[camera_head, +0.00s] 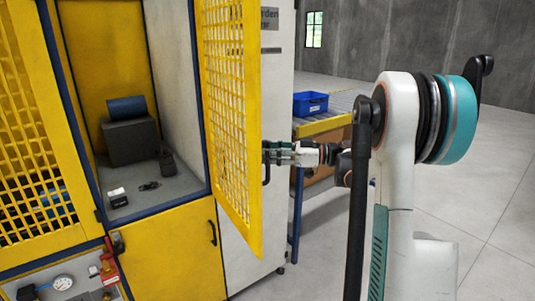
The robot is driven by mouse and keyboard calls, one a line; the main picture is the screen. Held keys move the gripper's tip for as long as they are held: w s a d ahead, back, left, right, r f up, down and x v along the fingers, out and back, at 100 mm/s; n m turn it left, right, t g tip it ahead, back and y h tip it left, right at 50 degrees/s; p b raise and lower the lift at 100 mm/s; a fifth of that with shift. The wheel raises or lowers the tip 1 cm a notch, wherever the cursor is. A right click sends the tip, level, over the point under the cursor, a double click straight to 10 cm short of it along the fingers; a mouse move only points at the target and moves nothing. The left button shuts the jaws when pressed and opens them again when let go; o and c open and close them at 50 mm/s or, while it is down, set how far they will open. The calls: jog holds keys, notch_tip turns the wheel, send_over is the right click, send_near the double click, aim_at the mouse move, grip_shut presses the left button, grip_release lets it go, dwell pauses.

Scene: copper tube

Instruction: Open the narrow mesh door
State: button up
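The narrow mesh door (226,120) is yellow with a grid panel and stands swung well open. Its free edge points toward me, and the cabinet opening to its left shows. A dark handle (266,168) is on the door's right side, near its free edge. My gripper (272,154) is at that handle, at the end of my arm coming in from the right. Its fingers are dark and small in the picture and partly overlap the handle and the door edge. I cannot tell whether they are closed on the handle.
Inside the cabinet (186,184) are a grey block with a blue roll (127,108) and small items. A yellow lower door (176,252) is below. A blue bin (310,103) sits on a roller conveyor behind my gripper. The floor (480,190) at right is clear.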

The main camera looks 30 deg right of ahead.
jog(key=v, duration=1.2)
dwell(0.4)
